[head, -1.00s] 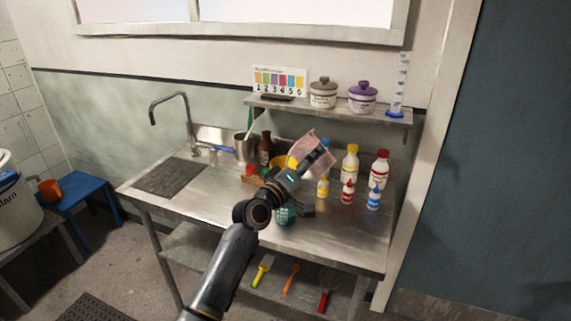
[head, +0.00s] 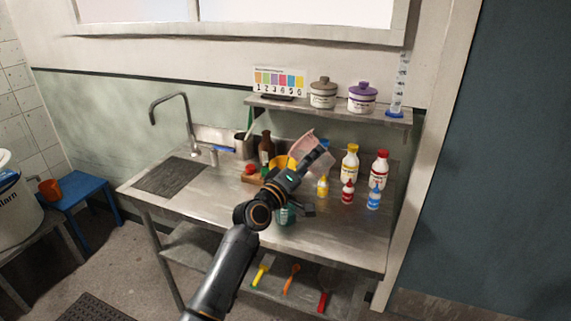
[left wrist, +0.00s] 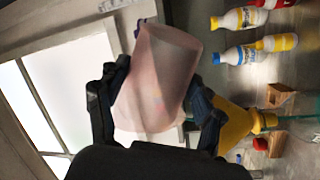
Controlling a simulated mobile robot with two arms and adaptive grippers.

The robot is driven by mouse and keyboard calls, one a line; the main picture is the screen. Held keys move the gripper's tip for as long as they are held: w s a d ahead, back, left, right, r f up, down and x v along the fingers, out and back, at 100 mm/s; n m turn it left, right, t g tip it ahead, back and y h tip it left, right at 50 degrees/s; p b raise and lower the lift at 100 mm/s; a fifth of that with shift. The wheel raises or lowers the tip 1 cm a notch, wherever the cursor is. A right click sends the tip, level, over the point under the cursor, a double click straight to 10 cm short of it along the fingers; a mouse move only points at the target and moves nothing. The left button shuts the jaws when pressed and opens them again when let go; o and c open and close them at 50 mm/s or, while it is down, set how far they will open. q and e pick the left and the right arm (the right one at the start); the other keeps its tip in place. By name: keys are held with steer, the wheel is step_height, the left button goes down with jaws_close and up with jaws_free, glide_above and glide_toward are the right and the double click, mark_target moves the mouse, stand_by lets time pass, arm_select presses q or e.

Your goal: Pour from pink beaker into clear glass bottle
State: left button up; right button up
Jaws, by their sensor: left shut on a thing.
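The translucent pink beaker (head: 301,146) is held above the steel worktable, tilted. It also shows large in the left wrist view (left wrist: 157,75), between both fingers. My left gripper (head: 314,158) is shut on the beaker's sides. I cannot make out any contents in it. I cannot clearly pick out the clear glass bottle; the gripper and beaker hide part of the table behind them. A green-teal container (head: 286,214) stands on the table below the gripper, partly covered by it. My right gripper is not in view.
A brown bottle (head: 266,147) and a yellow vessel (head: 281,162) stand behind the gripper. Large white bottles with yellow (head: 350,162) and red (head: 379,170) caps, plus small bottles, stand right. A shelf (head: 330,112) hangs above. The table's front right is clear.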

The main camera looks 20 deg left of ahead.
arm_select(q)
steer(key=shift+a+f+n, duration=0.1)
steer(key=shift+f+n, duration=0.1)
steer(key=shift+n, duration=0.6)
stand_by(1.4)
